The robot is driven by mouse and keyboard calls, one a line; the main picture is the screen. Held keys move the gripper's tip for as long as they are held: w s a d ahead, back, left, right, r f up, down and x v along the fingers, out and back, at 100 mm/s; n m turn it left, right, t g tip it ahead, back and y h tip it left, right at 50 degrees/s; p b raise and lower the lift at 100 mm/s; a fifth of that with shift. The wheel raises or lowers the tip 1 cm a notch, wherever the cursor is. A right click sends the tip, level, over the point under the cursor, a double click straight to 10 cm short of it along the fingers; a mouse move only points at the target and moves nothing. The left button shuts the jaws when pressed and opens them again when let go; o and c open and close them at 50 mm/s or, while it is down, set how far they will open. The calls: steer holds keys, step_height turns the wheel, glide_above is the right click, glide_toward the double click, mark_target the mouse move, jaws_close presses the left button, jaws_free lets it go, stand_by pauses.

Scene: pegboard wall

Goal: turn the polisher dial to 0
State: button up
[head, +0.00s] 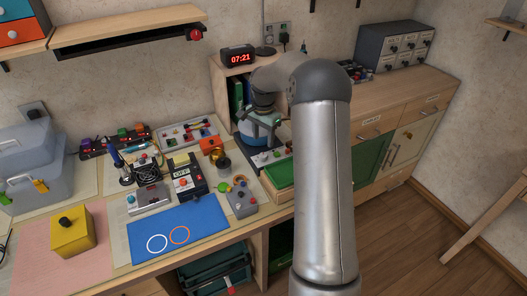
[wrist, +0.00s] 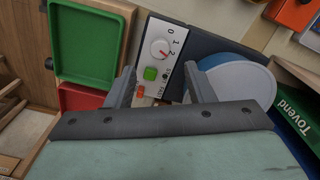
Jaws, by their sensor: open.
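The polisher's light control panel (wrist: 150,65) shows between and beyond my fingers in the wrist view. On it, the round white dial (wrist: 160,49) has the marks 0, 1 and 2 along its right side. Its red pointer seems to aim near the 2, but it is small. A green button (wrist: 151,74) and an orange button (wrist: 140,91) sit below the dial. My gripper (wrist: 160,80) is open, its fingers apart and empty, short of the dial. In the head view my gripper is over the polisher (head: 267,157), partly hidden by my arm.
A round pale disc (wrist: 240,82) lies right of the panel, near my right finger. A green tray (wrist: 85,45) and a red tray (wrist: 82,97) are on the left. A green book marked Tovend (wrist: 297,118) stands at the right. A clock (head: 238,57) sits on the shelf.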

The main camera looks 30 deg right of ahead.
mark_target(263, 155)
step_height(263, 155, down, 8)
steer(key=shift+r+p, duration=0.25)
steer(key=shift+p, duration=0.1)
steer(key=c, duration=1)
